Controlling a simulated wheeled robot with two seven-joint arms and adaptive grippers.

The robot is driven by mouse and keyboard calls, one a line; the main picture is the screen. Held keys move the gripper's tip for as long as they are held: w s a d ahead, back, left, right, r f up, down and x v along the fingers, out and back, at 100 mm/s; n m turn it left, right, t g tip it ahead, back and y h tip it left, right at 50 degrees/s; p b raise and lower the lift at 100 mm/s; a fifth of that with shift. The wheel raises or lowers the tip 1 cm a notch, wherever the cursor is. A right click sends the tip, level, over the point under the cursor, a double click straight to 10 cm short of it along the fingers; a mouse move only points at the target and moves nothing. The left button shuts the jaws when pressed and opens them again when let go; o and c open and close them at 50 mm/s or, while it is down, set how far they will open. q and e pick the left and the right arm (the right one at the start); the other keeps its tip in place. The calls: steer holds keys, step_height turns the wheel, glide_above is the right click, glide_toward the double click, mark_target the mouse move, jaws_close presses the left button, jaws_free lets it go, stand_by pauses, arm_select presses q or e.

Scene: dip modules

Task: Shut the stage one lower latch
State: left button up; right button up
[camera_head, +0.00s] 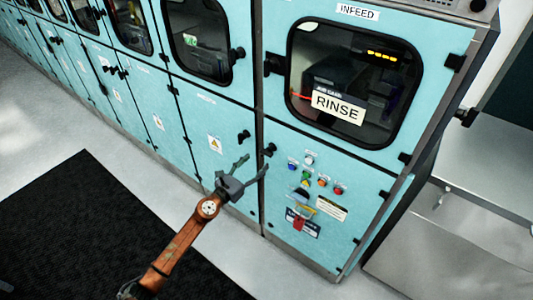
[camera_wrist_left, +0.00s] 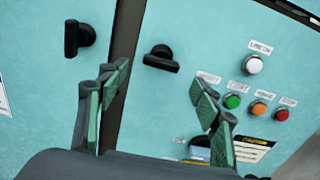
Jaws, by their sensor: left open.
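Two black latches sit on either side of the dark seam between two lower teal panels. The left latch (camera_head: 244,136) is on the panel left of the seam; in the left wrist view (camera_wrist_left: 72,38) its handle stands upright. The right latch (camera_head: 269,149) is on the panel under INFEED; in the left wrist view (camera_wrist_left: 161,61) its handle lies crosswise, slightly tilted. No readable label tells which is stage one. My left gripper (camera_head: 255,162) is open and empty, its fingertips (camera_wrist_left: 160,78) just below the latches in the picture, apart from both. My right gripper is out of view.
Coloured push buttons (camera_head: 322,182) and a red-tagged switch (camera_head: 299,221) sit right of the gripper on the infeed panel. A window with a RINSE sign (camera_head: 338,106) is above. A black mat (camera_head: 90,225) lies on the open floor; a metal bench (camera_head: 475,200) stands at right.

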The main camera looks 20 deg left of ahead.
mark_target(265, 154)
arm_select(q)
steer(key=shift+w+d+r, duration=0.25)
steer(key=shift+w, duration=0.15)
steer(key=b+x, duration=0.1)
steer(key=x, duration=0.5)
steer(key=shift+f, duration=0.15)
steer(key=shift+w+d, duration=0.1)
steer(key=shift+w, duration=0.3)
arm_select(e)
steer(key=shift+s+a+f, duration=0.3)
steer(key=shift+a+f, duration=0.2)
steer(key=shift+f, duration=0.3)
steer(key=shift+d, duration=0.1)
arm_select(q)
steer(key=c, duration=1.2)
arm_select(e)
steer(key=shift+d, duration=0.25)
